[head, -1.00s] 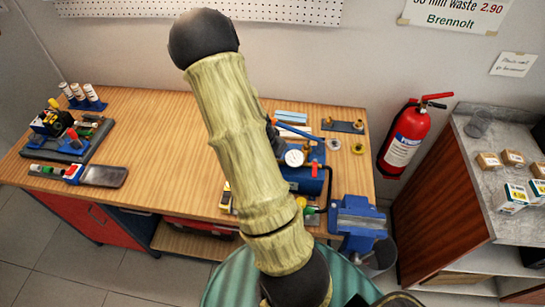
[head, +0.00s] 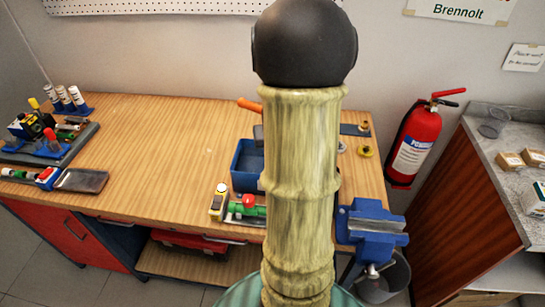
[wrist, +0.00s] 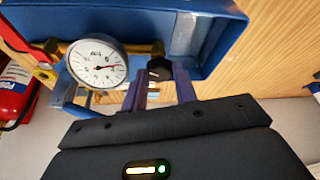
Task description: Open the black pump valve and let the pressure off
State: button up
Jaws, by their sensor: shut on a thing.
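In the wrist view the black valve knob (wrist: 159,67) sits beneath the blue pump tank (wrist: 205,45), on the brass pipework. My gripper (wrist: 160,80) has its two fingers on either side of the knob and is shut on it. A round white pressure gauge (wrist: 98,63) is just left of the knob; its needle points to the right. A red lever (wrist: 22,40) shows at the far left. In the head view the blue pump tank (head: 246,165) is partly hidden by my arm, which also hides the gripper, knob and gauge.
A blue vise (head: 371,225) is on the bench's right front edge. A red fire extinguisher (head: 413,145) is on the wall to the right. A green and red fitting (head: 248,206) lies in front of the tank. The bench's (head: 170,150) middle left is clear.

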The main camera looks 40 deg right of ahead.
jog(key=shift+d+n+y+b, duration=0.15)
jog(key=shift+n+y+b, duration=0.35)
jog(key=shift+n+b, duration=1.05)
jog(key=o, duration=0.7)
jog(key=v, duration=1.7)
jog(key=shift+s+d+r, duration=0.1)
jog(key=shift+s, duration=0.25)
